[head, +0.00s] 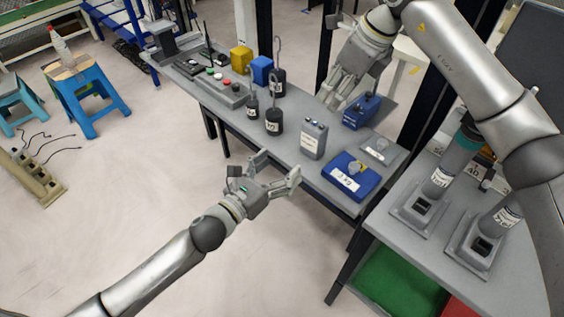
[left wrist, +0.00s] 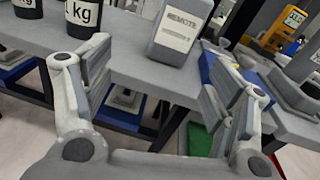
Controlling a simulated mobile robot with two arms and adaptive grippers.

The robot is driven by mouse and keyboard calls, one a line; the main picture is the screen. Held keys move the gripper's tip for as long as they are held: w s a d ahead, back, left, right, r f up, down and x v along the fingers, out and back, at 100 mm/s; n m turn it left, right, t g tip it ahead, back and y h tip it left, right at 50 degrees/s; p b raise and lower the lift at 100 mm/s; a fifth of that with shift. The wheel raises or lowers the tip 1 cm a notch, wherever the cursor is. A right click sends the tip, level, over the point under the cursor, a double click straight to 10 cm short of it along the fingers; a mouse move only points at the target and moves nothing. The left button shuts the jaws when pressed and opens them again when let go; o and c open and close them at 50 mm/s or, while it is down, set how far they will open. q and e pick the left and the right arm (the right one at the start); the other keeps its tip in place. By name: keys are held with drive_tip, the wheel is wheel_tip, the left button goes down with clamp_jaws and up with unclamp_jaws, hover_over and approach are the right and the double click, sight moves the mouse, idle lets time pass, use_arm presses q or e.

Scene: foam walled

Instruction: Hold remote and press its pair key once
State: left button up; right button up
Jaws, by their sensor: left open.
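The remote (head: 313,139) is an upright grey box with a white label, standing near the front edge of the grey workbench (head: 212,92). In the left wrist view the remote (left wrist: 180,30) shows a label reading "REMOTE", with its top cut off. I cannot make out a pair key. My left gripper (head: 277,165) is open and empty in front of the bench edge, to the lower left of the remote and apart from it. My right gripper (head: 334,95) hangs above the back of the bench, behind the remote; its finger opening is unclear.
Another table (head: 420,235) with two grey devices adjoins at right. Floor before the bench is clear.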

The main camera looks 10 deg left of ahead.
sight(309, 140)
use_arm(q)
drive_tip(key=w+d+r, duration=0.1)
drive_tip(key=w+d, duration=0.1)
drive_tip(key=w+d+r+m, duration=0.1)
drive_tip(key=w+d, duration=0.1)
drive_tip(key=w, duration=0.1)
drive_tip(key=w+d+m, duration=0.1)
drive_tip(key=w+d, duration=0.2)
drive_tip(key=shift+w+r+h, duration=0.15)
drive_tip(key=shift+r+h, duration=0.25)
drive_tip(key=c, duration=1.2)
use_arm(e)
clamp_jaws()
idle(0.5)
